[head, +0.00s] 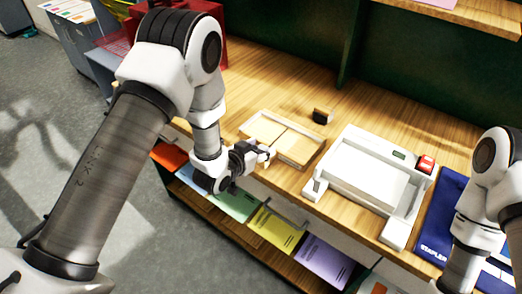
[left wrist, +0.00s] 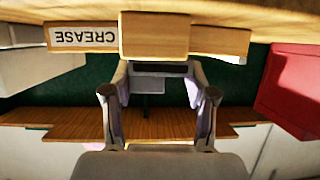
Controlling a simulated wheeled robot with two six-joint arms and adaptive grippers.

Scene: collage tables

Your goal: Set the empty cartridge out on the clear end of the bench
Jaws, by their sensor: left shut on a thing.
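In the left wrist view my left gripper (left wrist: 160,82) is shut on a small dark grey piece (left wrist: 158,68), which looks to be the cartridge; only a strip of it shows between the fingers. In the head view my left gripper (head: 266,153) is at the front edge of the bench (head: 378,110), just left of a shallow tray (head: 310,160). The held piece cannot be made out there. My right arm comes in at the right, and its gripper is out of the picture.
Two tan stacks lie in the tray. A white machine (head: 375,170) with a red part (head: 426,164) and a blue mat (head: 437,220) fill the right side. A red crate (head: 214,50) is at the far left. Wood behind the tray is bare.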

